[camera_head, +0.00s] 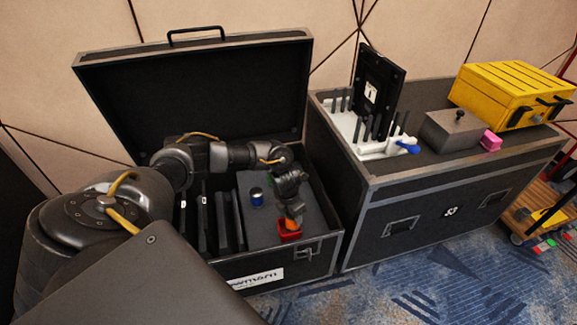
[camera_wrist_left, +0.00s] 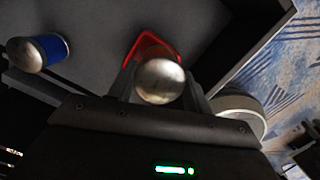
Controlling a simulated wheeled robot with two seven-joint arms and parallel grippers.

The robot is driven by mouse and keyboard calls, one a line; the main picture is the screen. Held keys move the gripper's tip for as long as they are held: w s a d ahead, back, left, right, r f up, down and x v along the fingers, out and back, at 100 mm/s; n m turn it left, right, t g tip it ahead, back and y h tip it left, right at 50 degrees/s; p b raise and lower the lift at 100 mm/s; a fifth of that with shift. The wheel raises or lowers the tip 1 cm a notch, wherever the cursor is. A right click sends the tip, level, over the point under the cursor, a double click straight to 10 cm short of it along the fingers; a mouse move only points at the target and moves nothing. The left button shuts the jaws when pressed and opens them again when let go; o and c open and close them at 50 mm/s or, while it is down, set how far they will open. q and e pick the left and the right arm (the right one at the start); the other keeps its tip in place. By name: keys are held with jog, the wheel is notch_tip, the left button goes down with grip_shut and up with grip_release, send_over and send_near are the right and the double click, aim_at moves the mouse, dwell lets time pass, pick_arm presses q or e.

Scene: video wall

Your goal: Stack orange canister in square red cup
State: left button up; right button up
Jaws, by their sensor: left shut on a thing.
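My left gripper (camera_head: 290,214) reaches down into the open black case, at the square red cup (camera_head: 288,235). It is shut on the orange canister (camera_head: 291,224), a small orange patch just below the fingers in the head view. In the left wrist view the canister's round silver end (camera_wrist_left: 160,80) sits between the fingers (camera_wrist_left: 160,88). The red cup's rim (camera_wrist_left: 150,42) shows directly behind it there. The canister overlaps the cup in both views; I cannot tell how deep inside it is. My right gripper is not in view.
A blue canister with a silver end (camera_head: 256,196) stands on the grey surface in the case (camera_head: 232,226), left of the cup. Dark upright panels (camera_head: 222,220) fill the case's left part. A second case (camera_head: 420,205) with a yellow box (camera_head: 510,92) stands to the right.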

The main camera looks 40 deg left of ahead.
aim_at(287, 221)
pick_arm(q)
jog(key=f, duration=0.1)
jog(key=a+f, duration=0.1)
jog(key=s+f, duration=0.1)
jog(key=shift+s+a+f+b, duration=0.1)
jog(key=shift+a+f+b, duration=0.05)
jog(key=shift+f+b, duration=0.25)
grip_shut()
jog(key=shift+f, duration=0.65)
jog(key=shift+w, duration=0.25)
jog(key=o, duration=1.1)
grip_release()
jog(key=shift+w+r, duration=0.1)
jog(key=shift+r, duration=0.05)
jog(key=shift+o, duration=0.2)
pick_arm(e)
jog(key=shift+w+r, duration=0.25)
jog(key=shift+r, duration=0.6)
